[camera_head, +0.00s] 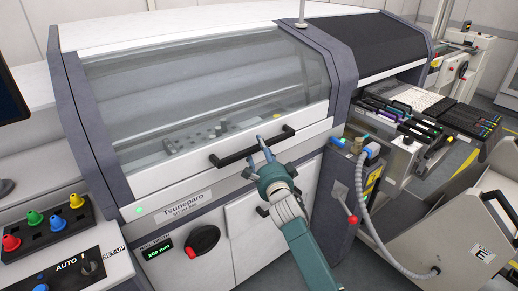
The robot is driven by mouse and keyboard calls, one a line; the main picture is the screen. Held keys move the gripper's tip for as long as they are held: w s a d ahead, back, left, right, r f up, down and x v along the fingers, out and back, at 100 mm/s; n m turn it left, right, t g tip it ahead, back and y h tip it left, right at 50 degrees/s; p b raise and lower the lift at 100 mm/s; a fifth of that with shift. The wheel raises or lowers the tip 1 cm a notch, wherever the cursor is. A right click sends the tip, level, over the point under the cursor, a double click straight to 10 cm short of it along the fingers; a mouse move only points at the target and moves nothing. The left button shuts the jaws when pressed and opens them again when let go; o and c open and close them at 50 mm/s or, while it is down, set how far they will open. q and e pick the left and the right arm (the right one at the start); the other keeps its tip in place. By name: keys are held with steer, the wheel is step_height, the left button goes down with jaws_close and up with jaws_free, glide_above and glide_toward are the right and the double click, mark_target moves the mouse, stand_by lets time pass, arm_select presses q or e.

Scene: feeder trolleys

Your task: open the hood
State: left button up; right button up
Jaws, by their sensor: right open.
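The hood (205,85) is a large, sloped, clear panel in a white and grey frame on the machine. It looks shut, with its lower edge down on the machine body. A black bar handle (252,146) runs along its lower white edge. My right gripper (264,146) is open at the right half of this handle, with its fingertips close to the bar. I cannot tell whether the fingers touch the handle or lie around it. The gripper hides a small part of the handle and the panel below. My left gripper is not in view.
A control panel (62,268) with several coloured buttons stands at the lower left. A black knob (204,241) sits below the hood. At the right are a feeder trolley (440,230), a grey hose (378,235) and a red-tipped lever (346,203), close to my right arm.

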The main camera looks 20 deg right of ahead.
steer(key=shift+w, duration=0.55)
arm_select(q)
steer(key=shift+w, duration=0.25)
arm_select(e)
steer(key=shift+w, duration=0.1)
